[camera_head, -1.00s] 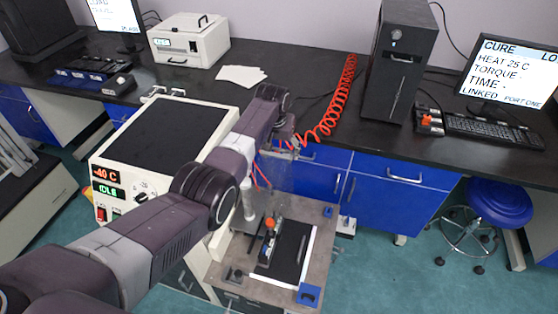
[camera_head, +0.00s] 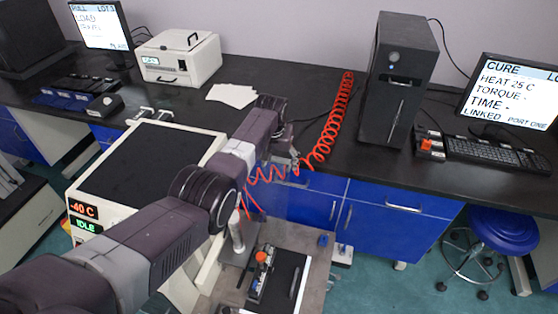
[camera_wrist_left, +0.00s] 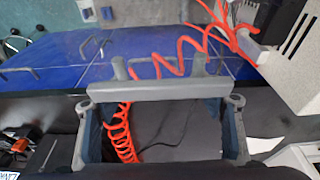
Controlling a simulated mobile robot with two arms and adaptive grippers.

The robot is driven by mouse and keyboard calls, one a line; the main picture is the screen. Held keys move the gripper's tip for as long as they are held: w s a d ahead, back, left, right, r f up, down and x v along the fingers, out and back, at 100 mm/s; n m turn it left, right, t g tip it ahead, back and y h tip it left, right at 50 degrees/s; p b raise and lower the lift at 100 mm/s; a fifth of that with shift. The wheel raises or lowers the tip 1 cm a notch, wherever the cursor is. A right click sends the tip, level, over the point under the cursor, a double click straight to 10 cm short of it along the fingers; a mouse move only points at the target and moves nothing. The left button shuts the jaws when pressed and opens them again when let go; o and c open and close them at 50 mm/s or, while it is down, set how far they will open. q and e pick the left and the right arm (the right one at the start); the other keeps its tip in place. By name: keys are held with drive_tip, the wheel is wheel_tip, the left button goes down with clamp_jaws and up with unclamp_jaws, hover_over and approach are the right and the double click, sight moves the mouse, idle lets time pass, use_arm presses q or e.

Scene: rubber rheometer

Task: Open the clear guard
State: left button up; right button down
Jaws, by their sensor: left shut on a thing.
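The clear guard (camera_head: 292,200) is a faint see-through panel above the small test station in the head view; its edges are hard to make out. My left arm reaches over the white machine, and its gripper (camera_head: 287,160) is at the guard's upper part. In the left wrist view, a grey bar with two short posts, apparently the guard's handle (camera_wrist_left: 160,88), lies across my left gripper (camera_wrist_left: 162,104). The gripper is shut on it. The exact contact is hard to see. My right gripper is not in view.
The white machine (camera_head: 150,165) with its red and green readouts stands left of the station. A coiled red hose (camera_head: 335,120) hangs close beside the gripper. A black tower (camera_head: 398,80) and keyboard (camera_head: 497,155) stand on the bench. A blue stool (camera_head: 503,230) is at right.

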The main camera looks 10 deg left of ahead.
use_arm(q)
drive_tip(key=shift+d, duration=0.2)
drive_tip(key=o, duration=1.4)
drive_tip(key=shift+f, duration=0.1)
drive_tip(key=shift+w, duration=0.1)
drive_tip(key=shift+v, duration=0.9)
drive_tip(key=v, duration=1)
drive_tip(key=shift+d, duration=0.1)
